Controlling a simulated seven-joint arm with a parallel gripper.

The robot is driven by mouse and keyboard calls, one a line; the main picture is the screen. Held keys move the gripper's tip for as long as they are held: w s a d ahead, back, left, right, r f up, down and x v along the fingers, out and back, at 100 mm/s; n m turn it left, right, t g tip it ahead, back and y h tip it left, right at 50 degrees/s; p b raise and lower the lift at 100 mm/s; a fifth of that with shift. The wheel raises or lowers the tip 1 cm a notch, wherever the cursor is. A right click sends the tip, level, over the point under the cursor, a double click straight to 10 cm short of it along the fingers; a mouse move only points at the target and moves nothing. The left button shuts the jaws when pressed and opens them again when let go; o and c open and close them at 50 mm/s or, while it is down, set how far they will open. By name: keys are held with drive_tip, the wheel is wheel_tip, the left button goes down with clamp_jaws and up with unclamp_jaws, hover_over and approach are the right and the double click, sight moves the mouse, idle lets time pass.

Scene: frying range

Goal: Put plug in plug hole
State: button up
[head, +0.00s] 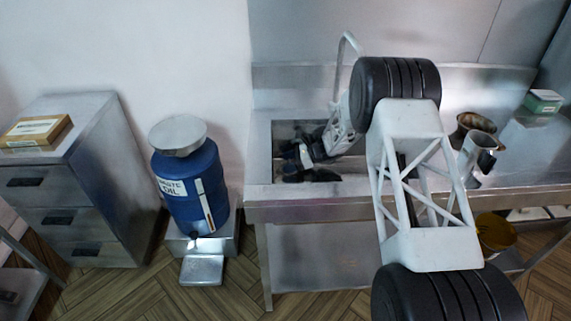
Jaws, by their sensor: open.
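The metal sink (279,130) is set into the steel counter at the centre. My gripper (303,164) is down inside the sink basin, with its dark parts low near the basin floor. It is open. I cannot make out the plug or the plug hole; the gripper and the shadow in the basin hide much of the floor. Whether anything lies between the fingers is too small and dark to tell.
My white arm crosses the counter right of the sink. A curved tap (345,42) rises behind the basin. Metal jugs (476,155) stand on the right counter near a green box (543,101). A blue waste oil drum (191,186) and a drawer cabinet (75,170) stand left.

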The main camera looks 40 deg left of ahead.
drive_tip(key=v, duration=1)
drive_tip(key=shift+w+d+r, duration=0.1)
drive_tip(key=shift+d, duration=0.1)
idle(0.6)
drive_tip(key=shift+w+d+r, duration=0.1)
drive_tip(key=shift+d+r, duration=0.2)
drive_tip(key=shift+r, duration=0.1)
drive_tip(key=s+d+r+n+t+h, duration=0.1)
drive_tip(key=d+r+n+t, duration=0.1)
drive_tip(key=d+r, duration=1.15)
drive_tip(key=s+d+r+n+t+h, duration=0.1)
drive_tip(key=d+r+n+t+h, duration=0.1)
drive_tip(key=d+r, duration=1.15)
drive_tip(key=s+d+r+n+t+h, duration=0.1)
drive_tip(key=s+d+r, duration=0.25)
drive_tip(key=d, duration=0.45)
drive_tip(key=s+d+r+t, duration=0.2)
drive_tip(key=s+d, duration=0.2)
drive_tip(key=d, duration=0.3)
drive_tip(key=s+d+r+n+t+h, duration=0.15)
drive_tip(key=s+d, duration=0.25)
drive_tip(key=d, duration=0.4)
drive_tip(key=s+d+r+n+t+h, duration=0.1)
drive_tip(key=s+d+n+t+h, duration=0.1)
drive_tip(key=s+d, duration=2)
drive_tip(key=s+t+h, duration=0.1)
drive_tip(key=s+h, duration=0.1)
drive_tip(key=s, duration=0.1)
drive_tip(key=shift+s+d+t, duration=0.35)
